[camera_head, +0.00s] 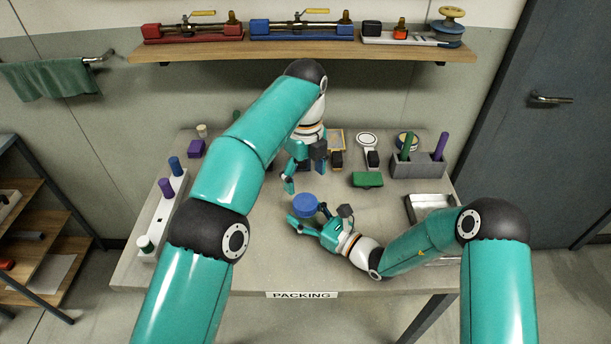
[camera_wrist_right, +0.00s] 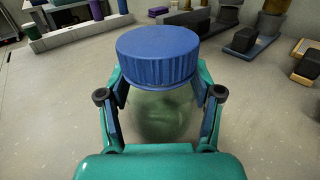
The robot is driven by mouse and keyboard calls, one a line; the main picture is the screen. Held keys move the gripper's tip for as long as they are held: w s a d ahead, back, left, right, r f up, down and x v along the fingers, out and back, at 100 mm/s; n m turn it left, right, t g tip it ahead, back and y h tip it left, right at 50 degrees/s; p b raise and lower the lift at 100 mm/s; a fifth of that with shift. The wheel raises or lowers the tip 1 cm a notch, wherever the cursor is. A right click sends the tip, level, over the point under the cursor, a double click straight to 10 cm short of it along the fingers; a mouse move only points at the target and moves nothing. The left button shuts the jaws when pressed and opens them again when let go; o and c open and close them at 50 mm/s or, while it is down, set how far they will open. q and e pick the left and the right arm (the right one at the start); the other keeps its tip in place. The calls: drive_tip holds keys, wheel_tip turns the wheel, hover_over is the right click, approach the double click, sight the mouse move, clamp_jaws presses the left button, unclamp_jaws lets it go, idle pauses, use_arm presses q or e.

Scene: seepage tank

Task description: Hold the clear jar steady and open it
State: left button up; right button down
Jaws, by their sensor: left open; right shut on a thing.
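The clear jar (camera_wrist_right: 160,118) has a ribbed blue lid (camera_wrist_right: 158,55) on its top and stands upright. My right gripper (camera_wrist_right: 160,100) is shut around the jar's body, below the lid. In the head view the blue lid (camera_head: 305,205) shows at the fingertips of my right gripper (camera_head: 308,216), and the jar's body is mostly hidden. My left gripper (camera_head: 292,178) is open and empty. It is above and behind the lid, apart from it.
A green block (camera_head: 367,180) and a grey holder (camera_head: 420,168) with green and purple cylinders stand at the right. A white rack (camera_head: 158,222) lines the left edge. A metal tray (camera_head: 428,203) lies near my right arm. The front left tabletop is clear.

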sight(305, 201)
use_arm(q)
drive_tip(key=m, duration=0.8)
drive_tip(key=shift+f, duration=4)
